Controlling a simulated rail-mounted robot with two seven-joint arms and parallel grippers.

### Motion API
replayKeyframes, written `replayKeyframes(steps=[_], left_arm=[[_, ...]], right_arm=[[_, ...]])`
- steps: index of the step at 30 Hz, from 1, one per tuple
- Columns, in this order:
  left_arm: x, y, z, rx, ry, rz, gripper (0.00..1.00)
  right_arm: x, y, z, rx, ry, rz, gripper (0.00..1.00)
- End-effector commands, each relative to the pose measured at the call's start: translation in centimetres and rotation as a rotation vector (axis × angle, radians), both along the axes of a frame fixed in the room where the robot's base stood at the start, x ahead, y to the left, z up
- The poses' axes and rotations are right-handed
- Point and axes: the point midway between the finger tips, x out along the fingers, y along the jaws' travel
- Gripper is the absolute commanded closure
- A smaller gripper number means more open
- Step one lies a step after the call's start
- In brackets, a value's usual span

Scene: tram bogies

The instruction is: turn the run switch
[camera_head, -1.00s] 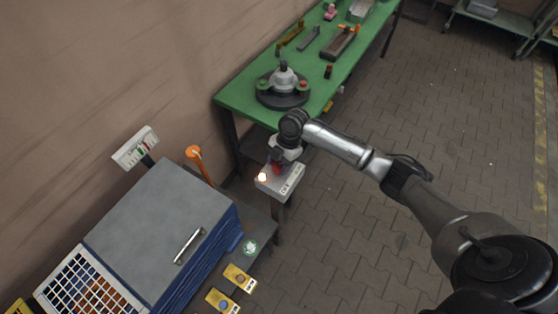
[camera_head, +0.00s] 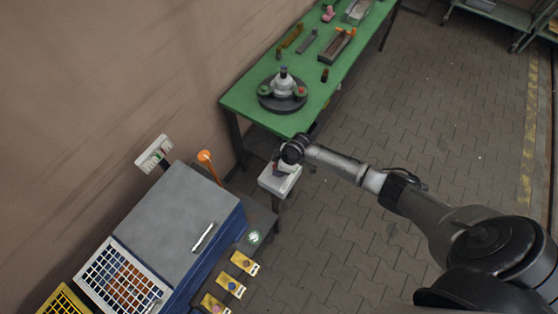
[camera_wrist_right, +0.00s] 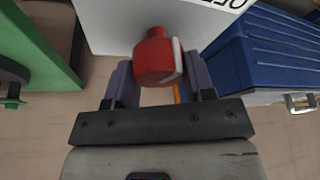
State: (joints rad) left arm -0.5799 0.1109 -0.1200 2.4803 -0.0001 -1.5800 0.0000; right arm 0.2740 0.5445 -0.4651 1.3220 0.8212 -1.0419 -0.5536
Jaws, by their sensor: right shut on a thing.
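The run switch is a red knob (camera_wrist_right: 155,62) with a pale stripe on a light grey box. In the head view the box (camera_head: 287,183) stands on a post past the end of the dark bench. In the right wrist view part of the lettering on the box face (camera_wrist_right: 115,25) shows at the top edge. My right gripper (camera_wrist_right: 160,80) is shut on the red knob, a purple-grey finger on each side. In the head view my right gripper (camera_head: 278,168) is over the box and mostly hides the knob. My left gripper is not in view.
A green workbench (camera_head: 243,97) with a round dark fixture (camera_head: 282,97) stands behind the box. A blue cabinet (camera_head: 185,215) with a grey top is at lower left, beside an orange-topped lever (camera_head: 205,156). Yellow button plates (camera_head: 245,263) lie below. The paved floor at right is open.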

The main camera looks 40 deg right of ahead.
Motion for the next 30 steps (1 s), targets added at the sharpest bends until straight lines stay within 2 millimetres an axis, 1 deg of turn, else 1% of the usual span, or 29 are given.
replayKeyframes(steps=[1, 3, 12, 21, 30], left_arm=[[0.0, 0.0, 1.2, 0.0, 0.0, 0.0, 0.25], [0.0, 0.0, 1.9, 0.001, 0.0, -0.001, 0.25], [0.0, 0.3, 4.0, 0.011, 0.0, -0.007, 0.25], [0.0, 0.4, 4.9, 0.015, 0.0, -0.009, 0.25], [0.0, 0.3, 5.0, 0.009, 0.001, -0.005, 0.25]], right_arm=[[0.0, 0.1, 0.7, 0.003, 0.001, -0.04, 0.74], [0.0, 0.1, 0.6, 0.003, 0.001, -0.095, 0.74], [0.0, 0.1, 0.4, 0.003, 0.0, -0.279, 0.74], [0.1, 0.1, 0.2, 0.001, 0.0, -0.365, 0.74], [0.1, 0.1, 0.1, 0.003, -0.001, -0.382, 0.74]])
